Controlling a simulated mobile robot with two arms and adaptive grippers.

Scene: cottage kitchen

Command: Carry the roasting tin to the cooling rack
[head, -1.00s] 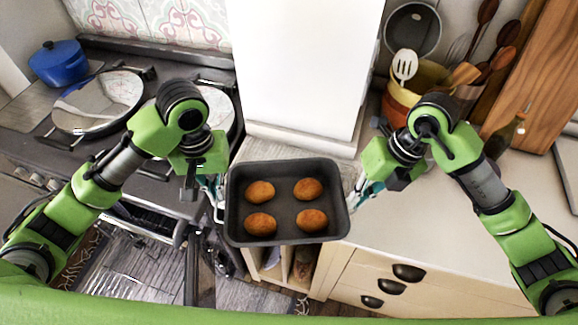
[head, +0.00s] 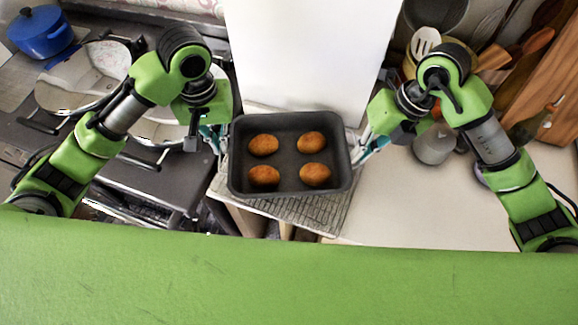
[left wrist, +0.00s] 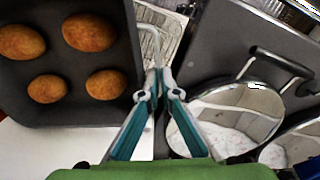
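The dark roasting tin (head: 290,190) holds several browned rolls and hangs level between my two grippers.
A white pillar (head: 305,60) stands right behind the tin. The stove with shiny lids (head: 85,85) and a blue pot (head: 40,32) is on the left. A jar (head: 433,146), utensils and a bottle (head: 530,128) stand at right. Counter (head: 420,205) in front is clear.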

